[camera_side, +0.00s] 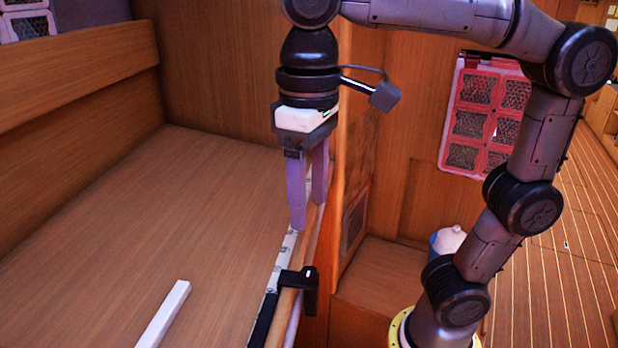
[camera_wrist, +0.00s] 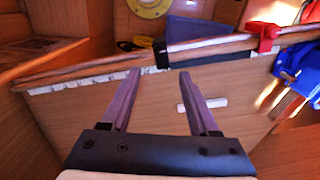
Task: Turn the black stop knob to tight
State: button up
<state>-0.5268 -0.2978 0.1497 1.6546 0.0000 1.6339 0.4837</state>
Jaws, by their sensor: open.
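The black stop (camera_side: 298,281) is clamped on the wooden rail at the edge of the board in the side view, with a small block on top and a part hanging down the outer side. In the wrist view the black stop (camera_wrist: 160,53) shows just beyond my fingertips, roughly centred between them. I cannot tell which way its knob is turned. My gripper (camera_side: 308,213) points down over the rail, farther back along it than the stop, open and empty. In the wrist view my gripper (camera_wrist: 160,74) has its two purple fingers apart, touching nothing.
A white bar (camera_side: 165,313) lies on the wooden board. A red fitting (camera_wrist: 265,36) sits farther along the rail, with a blue bag (camera_wrist: 298,70) beside it. A wooden wall (camera_side: 225,90) rises behind. The board's middle is clear.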

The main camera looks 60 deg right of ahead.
jog(key=shift+r, duration=1.2)
jog(key=s+d+f+m+t, duration=0.1)
jog(key=s+d+f+m, duration=0.15)
jog(key=d, duration=0.45)
jog(key=s+d+f+n+t, duration=0.1)
jog(key=d+f+t, duration=0.3)
jog(key=f, duration=0.7)
jog(key=shift+s+d+f+n+t, duration=0.2)
jog(key=shift+d+f+n+t, duration=0.15)
jog(key=shift+n, duration=0.2)
